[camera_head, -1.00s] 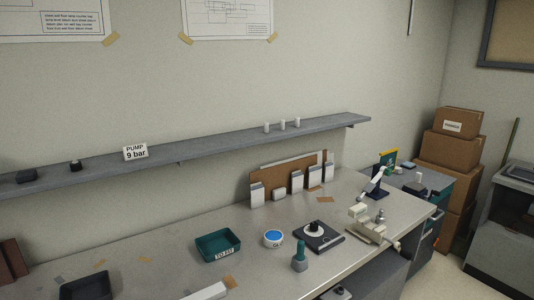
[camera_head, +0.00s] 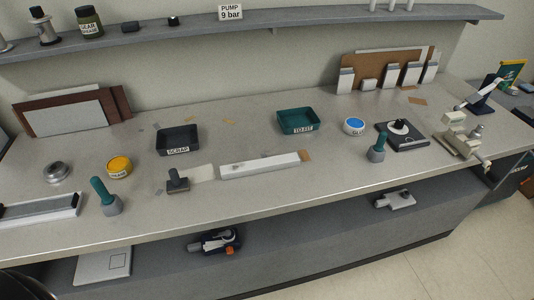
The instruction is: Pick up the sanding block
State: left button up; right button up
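A dark grey block with an upright grip (camera_head: 178,184), which looks like the sanding block, sits near the front of the bench (camera_head: 330,190), left of centre. It stands beside a pale flat strip (camera_head: 203,173) to its right. Nothing covers it. Neither of my grippers shows in the head view. A dark curved shape is cut off at the bottom left corner; I cannot tell what it is.
Around the block are a SCRAP tray (camera_head: 177,140), a long white bar (camera_head: 260,165), a yellow-lidded tin (camera_head: 119,166) and a green-handled tool (camera_head: 105,196). A TO FIT tray (camera_head: 298,121) stands farther right. A lower shelf holds a dark power tool (camera_head: 214,241).

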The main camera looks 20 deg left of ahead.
aim_at(177, 185)
jog(key=u, duration=1.3)
